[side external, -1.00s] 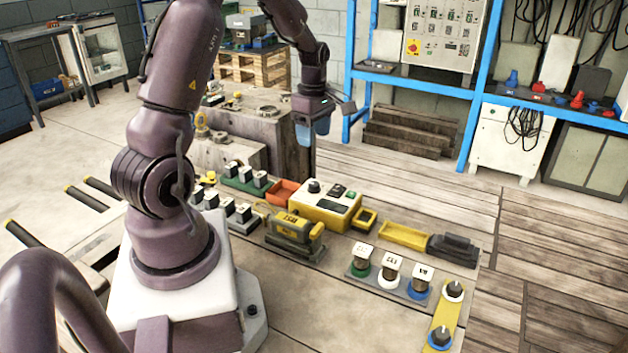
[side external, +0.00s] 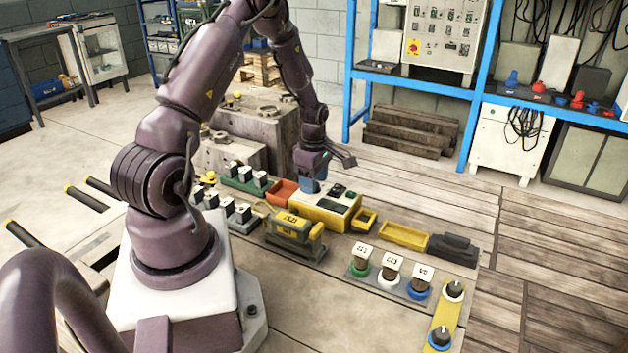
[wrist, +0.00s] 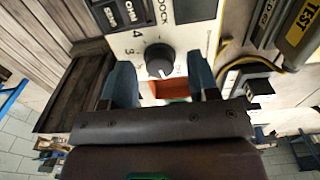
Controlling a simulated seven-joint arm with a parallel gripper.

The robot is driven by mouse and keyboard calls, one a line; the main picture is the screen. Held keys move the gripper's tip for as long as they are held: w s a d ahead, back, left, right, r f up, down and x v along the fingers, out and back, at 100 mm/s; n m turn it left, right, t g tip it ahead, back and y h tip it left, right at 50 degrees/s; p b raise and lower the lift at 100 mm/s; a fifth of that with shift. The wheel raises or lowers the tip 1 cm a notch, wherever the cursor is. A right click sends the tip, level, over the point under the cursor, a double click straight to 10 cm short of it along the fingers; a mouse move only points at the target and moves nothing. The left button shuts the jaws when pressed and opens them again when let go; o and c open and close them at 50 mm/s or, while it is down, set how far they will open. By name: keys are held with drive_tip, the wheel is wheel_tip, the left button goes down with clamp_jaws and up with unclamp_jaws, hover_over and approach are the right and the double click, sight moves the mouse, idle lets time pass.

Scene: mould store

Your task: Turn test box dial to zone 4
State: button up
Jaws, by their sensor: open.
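The test box (side external: 328,207) is yellow with a pale top and stands on the bench in the side view. Its dial (wrist: 159,60) is a dark round knob, seen in the wrist view with printed numerals, a 4 and a 3 among them, beside it on the pale panel (wrist: 120,42). A light mark shows on the knob's lower part, but I cannot tell which zone it points to. My gripper (side external: 312,184) is over the dial end of the box and hides the dial there. In the wrist view its blue fingers (wrist: 160,78) are open, one on each side of the dial, apart from it.
A yellow TEST unit (side external: 292,232) stands close in front of the box. An orange tray (side external: 282,192) lies to its left and a small yellow tray (side external: 366,219) to its right. White-topped blocks (side external: 242,212) stand in a rack at left.

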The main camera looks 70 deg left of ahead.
drive_tip(key=shift+f, duration=0.2)
drive_tip(key=shift+c, duration=0.3)
drive_tip(key=c, duration=0.9)
